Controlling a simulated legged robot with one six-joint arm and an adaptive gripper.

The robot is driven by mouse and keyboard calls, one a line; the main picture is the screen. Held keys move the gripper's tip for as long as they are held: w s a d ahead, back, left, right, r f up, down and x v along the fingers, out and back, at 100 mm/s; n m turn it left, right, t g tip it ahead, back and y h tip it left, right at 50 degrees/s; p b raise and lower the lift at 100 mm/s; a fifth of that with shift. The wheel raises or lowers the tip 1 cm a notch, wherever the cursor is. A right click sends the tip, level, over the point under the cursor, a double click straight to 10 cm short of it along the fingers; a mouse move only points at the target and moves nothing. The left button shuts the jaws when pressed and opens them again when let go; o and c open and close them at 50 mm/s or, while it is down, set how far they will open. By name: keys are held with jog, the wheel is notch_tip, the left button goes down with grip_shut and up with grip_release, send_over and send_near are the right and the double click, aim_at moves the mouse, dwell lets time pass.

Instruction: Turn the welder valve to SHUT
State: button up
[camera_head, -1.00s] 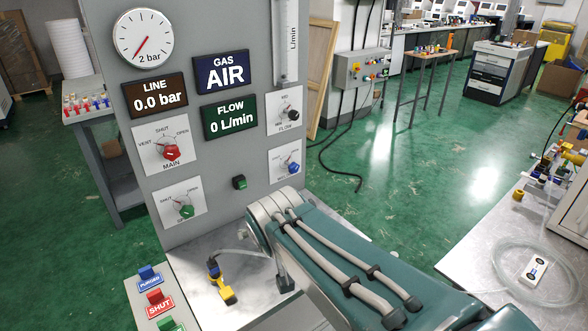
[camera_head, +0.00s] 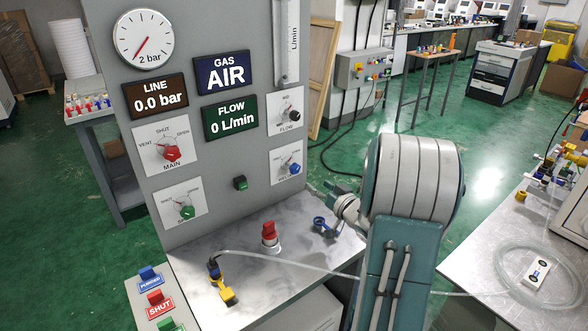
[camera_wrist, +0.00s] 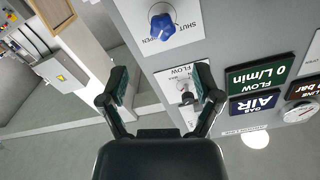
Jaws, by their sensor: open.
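The blue knob (camera_head: 295,168) sits on a white plate at the lower right of the grey panel. Its label is too small to read surely in the head view. In the wrist view the blue knob (camera_wrist: 162,24) is at the top, upside down, with SHUT and OPEN printed beside it; I cannot tell its pointer's setting. My gripper (camera_wrist: 160,88) is open and empty, fingers apart, with the blue knob beyond the fingertips and not touched. The FLOW knob (camera_wrist: 187,96) shows between the fingers, nearer the right one. In the head view my arm hides most of the gripper.
The panel also carries a red MAIN knob (camera_head: 172,153), a green knob (camera_head: 187,212) and a black FLOW knob (camera_head: 292,115). On the bench below stand a red-topped fitting (camera_head: 269,236), a blue part (camera_head: 322,227) and a yellow hose connector (camera_head: 222,284).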

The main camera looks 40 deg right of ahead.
aim_at(297, 170)
jog(key=w, duration=1)
jog(key=shift+w, duration=0.35)
jog(key=shift+a, duration=0.1)
grip_shut()
